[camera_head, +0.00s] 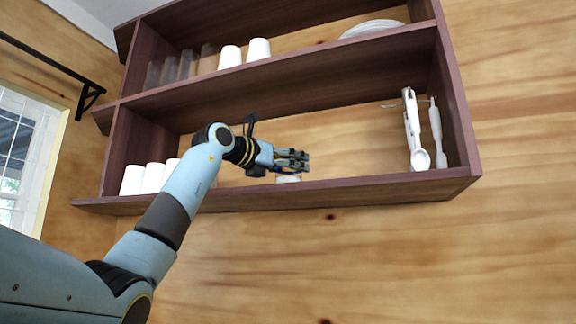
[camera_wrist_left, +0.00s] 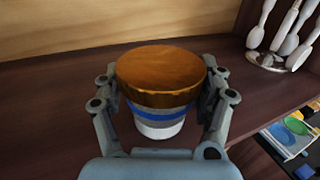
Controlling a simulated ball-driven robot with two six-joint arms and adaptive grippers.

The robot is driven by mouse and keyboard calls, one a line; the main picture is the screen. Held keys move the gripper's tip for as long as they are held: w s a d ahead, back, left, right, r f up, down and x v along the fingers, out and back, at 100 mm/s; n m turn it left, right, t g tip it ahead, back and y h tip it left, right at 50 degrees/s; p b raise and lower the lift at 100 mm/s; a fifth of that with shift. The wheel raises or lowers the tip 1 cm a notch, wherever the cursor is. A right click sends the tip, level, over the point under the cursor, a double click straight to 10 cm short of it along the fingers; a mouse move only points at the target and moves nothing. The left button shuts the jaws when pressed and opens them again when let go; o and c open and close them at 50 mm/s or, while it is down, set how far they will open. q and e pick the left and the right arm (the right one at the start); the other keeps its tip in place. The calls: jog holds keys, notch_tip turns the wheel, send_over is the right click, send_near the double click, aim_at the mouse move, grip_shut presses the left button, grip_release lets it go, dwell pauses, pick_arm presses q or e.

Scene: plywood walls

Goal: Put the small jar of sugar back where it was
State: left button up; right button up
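The small jar of sugar (camera_wrist_left: 158,112) shows in the left wrist view with a brown lid, a blue band and a pale base. It is upright at the shelf's lower board. My left gripper (camera_head: 292,160) reaches into the lower compartment. In the left wrist view its fingers (camera_wrist_left: 160,95) lie close against both sides of the jar, around its lid and upper body, and it looks shut on it. In the head view only a pale bit of the jar (camera_head: 288,178) shows below the fingers. My right gripper is not in view.
The wooden shelf (camera_head: 380,190) holds white cups (camera_head: 153,178) at lower left and white utensils (camera_head: 411,130) at lower right. White cups (camera_head: 259,49), glasses and plates (camera_head: 372,28) stand above.

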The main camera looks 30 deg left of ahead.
pick_arm(q)
jog(key=o, duration=0.4)
jog(key=shift+r, duration=0.15)
jog(key=s+b, duration=0.2)
jog(key=s, duration=0.2)
jog(key=s+a+b, duration=0.1)
jog(key=s, duration=0.3)
jog(key=s+a+b, duration=0.1)
jog(key=s+b, duration=0.1)
jog(key=s, duration=0.1)
jog(key=shift+s+b, duration=0.3)
jog(key=shift+s, duration=0.1)
